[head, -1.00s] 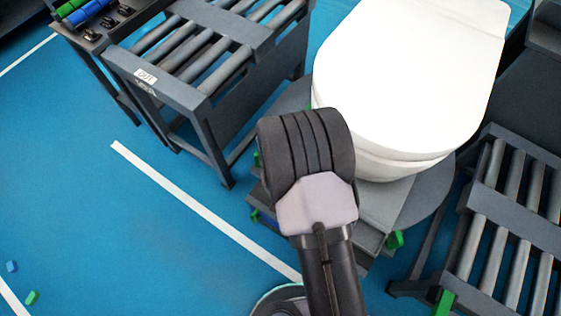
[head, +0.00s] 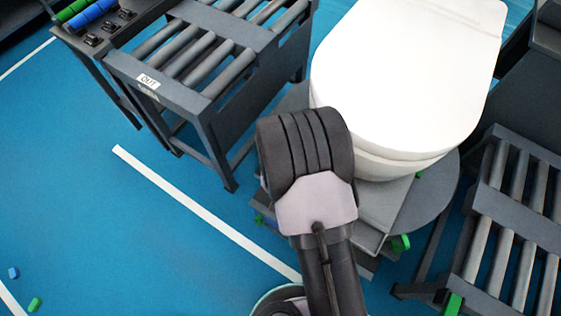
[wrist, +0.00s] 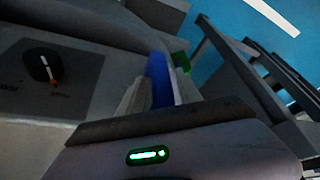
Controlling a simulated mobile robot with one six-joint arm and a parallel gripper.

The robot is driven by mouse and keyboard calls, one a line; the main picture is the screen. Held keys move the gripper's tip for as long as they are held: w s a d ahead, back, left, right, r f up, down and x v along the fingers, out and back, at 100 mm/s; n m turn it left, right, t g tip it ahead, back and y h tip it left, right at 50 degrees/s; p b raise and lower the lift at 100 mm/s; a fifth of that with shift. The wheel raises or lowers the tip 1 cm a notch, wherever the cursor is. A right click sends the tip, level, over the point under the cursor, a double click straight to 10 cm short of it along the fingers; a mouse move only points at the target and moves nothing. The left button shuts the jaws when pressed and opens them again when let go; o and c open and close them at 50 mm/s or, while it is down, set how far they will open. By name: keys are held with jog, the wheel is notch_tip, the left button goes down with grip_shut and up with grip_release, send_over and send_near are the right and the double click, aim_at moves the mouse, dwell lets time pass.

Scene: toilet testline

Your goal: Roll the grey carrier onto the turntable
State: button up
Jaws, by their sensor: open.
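A white toilet (head: 410,80) stands on a flat grey plate (head: 385,205), which looks like the grey carrier. A round grey disc (head: 432,205), which looks like the turntable, shows beneath and to the right of the plate. Whether the carrier is fully on the disc is hidden by the toilet and my arm. My gripper is hidden behind my arm in the head view. In the wrist view my gripper (wrist: 157,92) is open, with a blue piece (wrist: 158,80) between or just beyond its fingers; I cannot tell whether they touch. A green piece (wrist: 181,60) lies behind.
A roller stand (head: 205,60) marked OUT is at upper left; another roller stand (head: 510,215) is at right. A dark panel with a knob (wrist: 42,66) fills the wrist view's left. Blue floor with a white line (head: 200,205) is open at lower left.

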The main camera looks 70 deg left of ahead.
jog(key=p+v, duration=0.6)
jog(key=v, duration=1.1)
jog(key=shift+r, duration=0.25)
